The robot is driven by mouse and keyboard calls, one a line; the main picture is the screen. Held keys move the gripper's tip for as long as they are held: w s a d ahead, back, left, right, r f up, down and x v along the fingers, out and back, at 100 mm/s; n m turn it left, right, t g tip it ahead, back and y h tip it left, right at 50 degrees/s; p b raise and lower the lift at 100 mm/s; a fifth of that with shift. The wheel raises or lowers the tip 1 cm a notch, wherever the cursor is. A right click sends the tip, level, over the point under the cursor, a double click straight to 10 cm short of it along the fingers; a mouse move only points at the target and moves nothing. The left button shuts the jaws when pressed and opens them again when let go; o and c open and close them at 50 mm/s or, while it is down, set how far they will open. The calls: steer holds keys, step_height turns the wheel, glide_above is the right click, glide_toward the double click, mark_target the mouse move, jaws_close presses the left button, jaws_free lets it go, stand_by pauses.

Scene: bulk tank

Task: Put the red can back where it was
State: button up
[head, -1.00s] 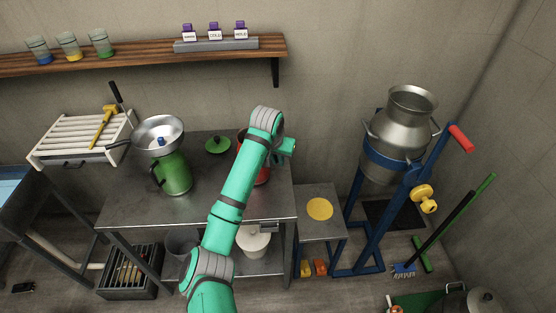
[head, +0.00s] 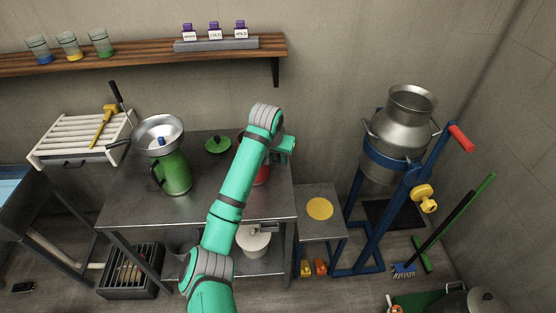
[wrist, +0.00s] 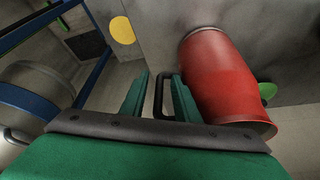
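The red can (wrist: 220,75) stands on the steel table, at the right of the wrist view. In the head view the red can (head: 263,175) is mostly hidden behind my arm. Its dark handle (wrist: 158,95) sticks out toward my gripper (wrist: 160,98). The two green fingers are apart, with the handle between them, nearer the right finger. A gap shows on the left side of the handle. In the head view my gripper (head: 287,147) is beside the can's right side, near the table's right end.
A green can (head: 176,175) with a steel strainer bowl (head: 158,134) and a green lid (head: 218,145) are on the table (head: 215,205). A yellow disc (head: 319,209) lies on the lower side stand (head: 318,231). A milk churn (head: 400,140) in a blue frame stands right.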

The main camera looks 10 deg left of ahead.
steer(key=v, duration=1)
steer(key=s+d+f+t+h, duration=0.1)
steer(key=d+f+t+h, duration=0.25)
steer(key=d+f, duration=1.1)
steer(key=s+d+f+n+t, duration=0.3)
steer(key=s+d+f, duration=0.4)
steer(key=s+f, duration=0.4)
steer(key=s+a+f+n+t+y, duration=0.1)
steer(key=s+a+t+y, duration=0.15)
steer(key=s, duration=2.05)
steer(key=s+a+r+m+t, duration=0.1)
steer(key=s+a+r, duration=0.1)
steer(key=s+r, duration=0.3)
steer(key=s+a+r+m+y, duration=0.1)
steer(key=s+r, duration=0.4)
steer(key=s, duration=0.6)
steer(key=shift+s+a+r+m+t, duration=0.25)
steer(key=shift+a+m+t, duration=0.15)
steer(key=shift+a, duration=0.45)
